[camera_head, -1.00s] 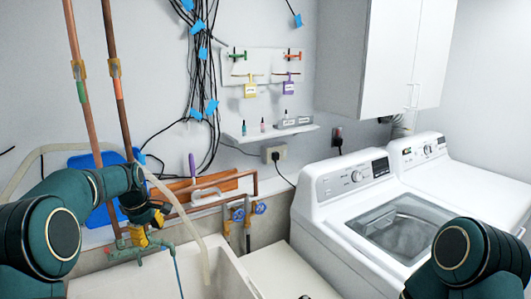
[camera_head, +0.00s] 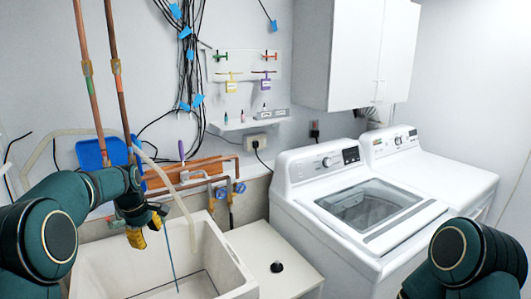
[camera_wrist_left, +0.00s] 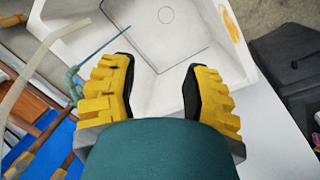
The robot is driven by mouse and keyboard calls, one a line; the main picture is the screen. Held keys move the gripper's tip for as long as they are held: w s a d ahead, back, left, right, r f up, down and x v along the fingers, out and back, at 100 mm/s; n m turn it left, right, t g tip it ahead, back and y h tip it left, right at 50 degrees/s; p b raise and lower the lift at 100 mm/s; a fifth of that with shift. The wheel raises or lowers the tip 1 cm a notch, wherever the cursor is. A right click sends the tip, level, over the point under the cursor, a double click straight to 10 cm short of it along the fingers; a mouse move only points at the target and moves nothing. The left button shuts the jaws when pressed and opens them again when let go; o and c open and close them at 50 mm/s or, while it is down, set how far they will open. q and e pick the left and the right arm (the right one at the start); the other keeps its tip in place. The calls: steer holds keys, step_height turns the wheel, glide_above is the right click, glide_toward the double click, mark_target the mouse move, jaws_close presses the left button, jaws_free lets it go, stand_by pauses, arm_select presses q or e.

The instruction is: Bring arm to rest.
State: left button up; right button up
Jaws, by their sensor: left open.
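My left arm comes in from the left in the head view. Its yellow-and-black gripper (camera_head: 147,235) hangs over the back left part of the white sink (camera_head: 243,278). In the left wrist view the two fingers of this gripper (camera_wrist_left: 160,75) stand wide apart with nothing between them, and the sink basin (camera_wrist_left: 150,25) lies beyond them. A teal joint of my right arm (camera_head: 465,258) shows at the lower right of the head view. My right gripper is out of the picture.
A white washer (camera_head: 300,205) and a second white machine (camera_head: 440,170) stand at the right. A wall cabinet (camera_head: 345,55) hangs above them. Copper pipes (camera_head: 122,90) and a pale hose (camera_head: 180,195) are close to my left arm.

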arm_select(q)
steer(key=s+d+f+m+h+b, duration=0.1)
steer(key=s+d+f+m, duration=0.2)
steer(key=f, duration=0.5)
steer(key=s+d+f+m+b, duration=0.1)
steer(key=s+d+f, duration=0.35)
steer(key=f, duration=0.35)
steer(key=s+d+f+m+h+b, duration=0.1)
steer(key=s+d+f+m, duration=0.3)
steer(key=f, duration=0.5)
steer(key=s+d+f+m+b, duration=0.1)
steer(key=s+d+f, duration=0.2)
steer(key=s, duration=0.3)
steer(key=s+d+f+m+h, duration=0.1)
steer(key=s+d+f+m, duration=0.1)
steer(key=s+d, duration=0.3)
steer(key=s+d+f+m+b, duration=0.1)
steer(key=s+d+f, duration=0.3)
steer(key=s, duration=0.4)
steer(key=shift+s+f+m+b, duration=0.35)
steer(key=shift+f+m, duration=0.05)
steer(key=shift+m, duration=0.1)
arm_select(e)
step_height(320, 180, down, 6)
steer(key=s, duration=0.1)
